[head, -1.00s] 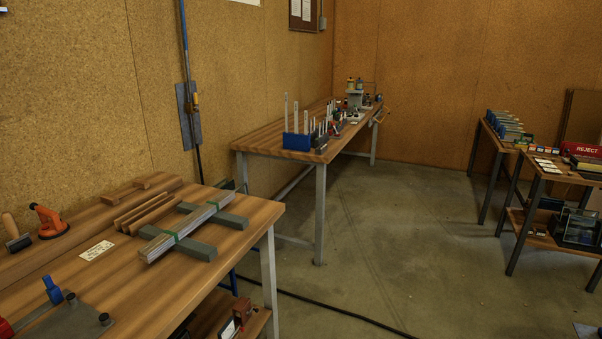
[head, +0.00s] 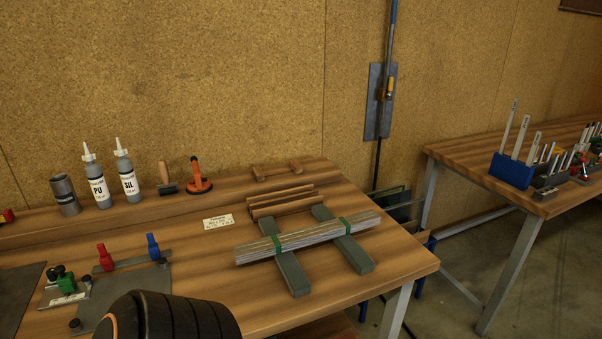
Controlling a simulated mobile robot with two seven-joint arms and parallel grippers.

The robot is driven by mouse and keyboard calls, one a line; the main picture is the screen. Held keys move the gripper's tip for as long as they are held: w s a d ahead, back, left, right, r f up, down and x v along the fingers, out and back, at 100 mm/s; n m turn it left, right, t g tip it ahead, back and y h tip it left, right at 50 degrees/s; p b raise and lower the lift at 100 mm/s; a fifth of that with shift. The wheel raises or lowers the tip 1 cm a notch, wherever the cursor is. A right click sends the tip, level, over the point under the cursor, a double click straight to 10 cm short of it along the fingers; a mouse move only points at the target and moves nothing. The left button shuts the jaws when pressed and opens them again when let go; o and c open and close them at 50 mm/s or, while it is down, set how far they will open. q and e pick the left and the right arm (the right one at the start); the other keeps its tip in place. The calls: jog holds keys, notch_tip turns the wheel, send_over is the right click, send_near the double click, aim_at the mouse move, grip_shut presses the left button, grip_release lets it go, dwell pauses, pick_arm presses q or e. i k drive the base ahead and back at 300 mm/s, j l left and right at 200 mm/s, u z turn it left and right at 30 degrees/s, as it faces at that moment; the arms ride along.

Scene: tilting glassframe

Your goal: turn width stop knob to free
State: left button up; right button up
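A flat grey jig plate (head: 140,306) lies at the front left of the near workbench. A metal bar (head: 132,264) on it carries a red knob (head: 105,257) and a blue knob (head: 153,246), both upright. A smaller piece with a green knob (head: 66,282) sits to their left. I cannot tell which of these is the width stop knob, nor read its setting. A dark rounded link of my own arm covers the plate's front right part. Neither of my grippers shows.
A strapped bundle of strips (head: 312,234) rests on two grey bars at the bench's right. Two bottles, PU (head: 97,180) and SIL (head: 126,175), stand at the back. A label card (head: 218,222) lies mid-bench. A second bench (head: 453,151) stands to the right.

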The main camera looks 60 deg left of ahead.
aim_at(50, 273)
jog(key=i+u, duration=0.1)
jog(key=u, duration=0.35)
jog(key=i+u, duration=0.1)
jog(key=u, duration=0.3)
jog(key=l+u, duration=0.1)
jog(key=u, duration=1.9)
jog(key=i+l, duration=0.05)
